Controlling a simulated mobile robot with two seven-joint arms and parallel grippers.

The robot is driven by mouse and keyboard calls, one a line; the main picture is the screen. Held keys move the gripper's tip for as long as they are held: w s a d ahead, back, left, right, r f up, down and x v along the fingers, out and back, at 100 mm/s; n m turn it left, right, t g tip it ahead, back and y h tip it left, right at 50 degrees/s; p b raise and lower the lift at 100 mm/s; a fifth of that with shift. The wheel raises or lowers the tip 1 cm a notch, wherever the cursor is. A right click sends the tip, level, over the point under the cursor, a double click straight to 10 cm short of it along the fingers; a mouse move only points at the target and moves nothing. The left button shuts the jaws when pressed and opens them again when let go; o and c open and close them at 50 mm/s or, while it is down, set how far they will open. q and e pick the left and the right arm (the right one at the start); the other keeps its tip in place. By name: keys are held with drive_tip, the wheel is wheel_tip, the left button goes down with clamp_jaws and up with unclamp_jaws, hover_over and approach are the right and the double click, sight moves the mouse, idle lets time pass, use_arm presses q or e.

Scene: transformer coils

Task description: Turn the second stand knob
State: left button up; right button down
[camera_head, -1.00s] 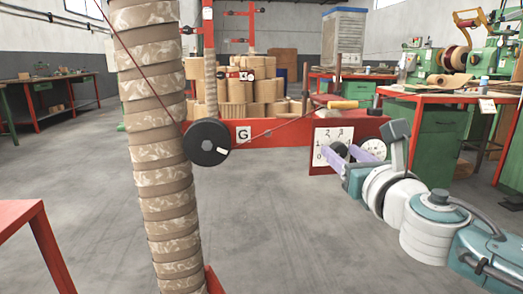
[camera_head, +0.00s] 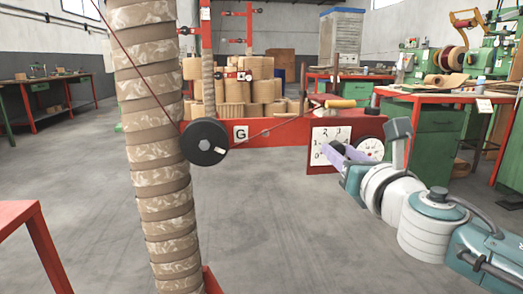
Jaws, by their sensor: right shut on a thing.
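A white dial panel (camera_head: 318,164) with black numbers stands on the front of a red stand beam (camera_head: 290,133). A dark knob (camera_head: 338,147) sits on this panel, partly hidden by my right gripper. My right gripper (camera_head: 339,153), with pale purple fingers, comes in from the right and is shut on the knob. A black round wheel (camera_head: 205,142) with a white mark sits at the left, beside a "G" label (camera_head: 240,133). My left gripper is out of view.
A tall tan-wrapped column (camera_head: 160,170) stands close in front at the left. A red line runs from the upper left to the black wheel. Red and green workbenches (camera_head: 440,97) stand at the right. The grey floor (camera_head: 270,230) in the middle is clear.

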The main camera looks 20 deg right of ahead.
drive_tip(key=m+b, duration=0.1)
drive_tip(key=m, duration=0.8)
drive_tip(key=shift+d+m+b, duration=0.1)
drive_tip(key=shift+m+b, duration=0.2)
drive_tip(key=shift+b, duration=0.05)
drive_tip(key=m, duration=0.4)
drive_tip(key=shift+f+m, duration=0.1)
drive_tip(key=shift+m, duration=2.4)
drive_tip(key=shift+c, duration=2.4)
unclamp_jaws()
drive_tip(key=shift+s, duration=0.1)
